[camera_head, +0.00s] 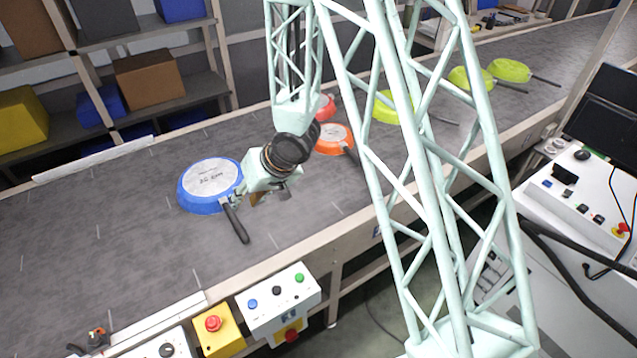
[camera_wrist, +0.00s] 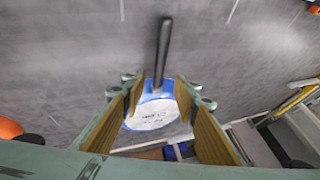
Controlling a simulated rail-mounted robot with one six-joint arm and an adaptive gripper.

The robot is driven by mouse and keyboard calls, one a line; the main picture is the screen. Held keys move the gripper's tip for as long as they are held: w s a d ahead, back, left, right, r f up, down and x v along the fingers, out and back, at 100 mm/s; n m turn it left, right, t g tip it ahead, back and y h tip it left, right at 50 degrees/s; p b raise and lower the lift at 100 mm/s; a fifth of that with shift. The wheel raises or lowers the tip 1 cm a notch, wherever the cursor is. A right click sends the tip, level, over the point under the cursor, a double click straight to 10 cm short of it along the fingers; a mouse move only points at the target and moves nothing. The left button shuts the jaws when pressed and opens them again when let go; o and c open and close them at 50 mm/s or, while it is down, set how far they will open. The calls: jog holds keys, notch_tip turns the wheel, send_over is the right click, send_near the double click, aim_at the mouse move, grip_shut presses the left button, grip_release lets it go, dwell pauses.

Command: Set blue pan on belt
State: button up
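The blue pan (camera_head: 191,200) lies bottom up on the grey belt (camera_head: 110,215) in the left part of the head view. Its grey base with dark print faces up and its black handle points toward the near edge. My gripper (camera_head: 246,197) is low beside the pan, close to where the handle meets the rim. In the wrist view, my gripper (camera_wrist: 162,84) is open, with wood-coloured pads on either side. The blue pan (camera_wrist: 151,122) shows between and beyond the fingers, with gaps beside the handle. I cannot tell whether a finger touches it.
An orange pan (camera_head: 330,136) and a red pan (camera_head: 327,107) lie behind my wrist. Several green pans (camera_head: 511,70) lie farther right. Button boxes (camera_head: 279,307) line the belt's near edge. Shelves with boxes (camera_head: 150,78) stand behind. The belt left of the blue pan is clear.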

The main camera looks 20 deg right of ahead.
jog(key=s+d+r+h, duration=0.25)
jog(key=d+r, duration=0.35)
jog(key=r, duration=0.3)
jog(key=s+d+r+m+t+h, duration=0.1)
jog(key=s+d+r, duration=0.35)
jog(key=r, duration=0.35)
jog(key=s+d+r+h, duration=0.2)
jog(key=d+r, duration=0.4)
jog(key=r, duration=0.3)
jog(key=s+r, duration=0.4)
jog(key=s, duration=0.6)
jog(key=s+r+g, duration=0.1)
jog(key=s+r, duration=0.3)
jog(key=s, duration=0.7)
jog(key=s+r, duration=0.4)
jog(key=s, duration=0.7)
jog(key=shift+r+g+y, duration=0.15)
jog(key=shift+g+y, duration=0.25)
jog(key=shift+y, duration=0.05)
jog(key=shift+a, duration=0.1)
